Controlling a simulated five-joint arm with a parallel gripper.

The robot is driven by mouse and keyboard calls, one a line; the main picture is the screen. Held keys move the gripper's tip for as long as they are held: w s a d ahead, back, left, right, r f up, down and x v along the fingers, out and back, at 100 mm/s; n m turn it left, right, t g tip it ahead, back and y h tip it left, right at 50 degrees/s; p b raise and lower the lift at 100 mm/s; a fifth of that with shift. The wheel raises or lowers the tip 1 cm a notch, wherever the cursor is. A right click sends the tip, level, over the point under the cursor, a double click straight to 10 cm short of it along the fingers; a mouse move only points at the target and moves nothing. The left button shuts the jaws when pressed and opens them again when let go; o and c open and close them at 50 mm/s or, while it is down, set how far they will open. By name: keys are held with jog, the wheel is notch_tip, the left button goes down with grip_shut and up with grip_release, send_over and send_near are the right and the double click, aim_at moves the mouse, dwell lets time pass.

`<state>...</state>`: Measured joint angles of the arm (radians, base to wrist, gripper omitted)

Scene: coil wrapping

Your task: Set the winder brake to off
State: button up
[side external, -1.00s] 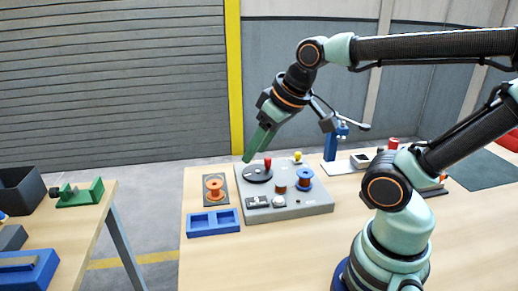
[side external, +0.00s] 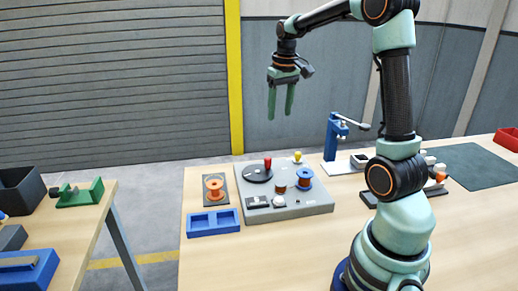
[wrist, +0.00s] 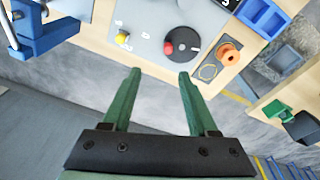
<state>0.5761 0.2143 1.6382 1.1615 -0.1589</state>
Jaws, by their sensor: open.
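The grey winder (side external: 318,208) stands on the wooden table in the side view. On its top are a black disc (side external: 256,176) with a red knob (side external: 267,162), a yellow-tipped lever (side external: 297,156), a blue spool (side external: 304,178), a copper-coloured coil (side external: 281,188) and small switches on its front part. I cannot tell which part is the brake or read its setting. My gripper (side external: 280,117) is open and empty, pointing down well above the winder. In the wrist view the yellow knob (wrist: 122,38) and red knob (wrist: 168,48) lie beyond the green fingers (wrist: 160,75).
An orange spool (side external: 214,189) on a dark plate and a blue two-part tray (side external: 213,223) are left of the winder. A blue lever press (side external: 331,140) stands behind it to the right. A second bench at the left holds a green vise (side external: 85,194). The front table area is clear.

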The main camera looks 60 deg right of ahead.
jog(key=m+g, duration=0.1)
jog(key=m, duration=0.1)
send_near(298, 153)
jog(key=shift+y, duration=0.4)
jog(key=f, duration=0.8)
jog(key=shift+w+d+f, duration=0.1)
jog(key=shift+d+f, duration=0.15)
jog(key=shift+d, duration=0.15)
grip_shut()
dwell(0.5)
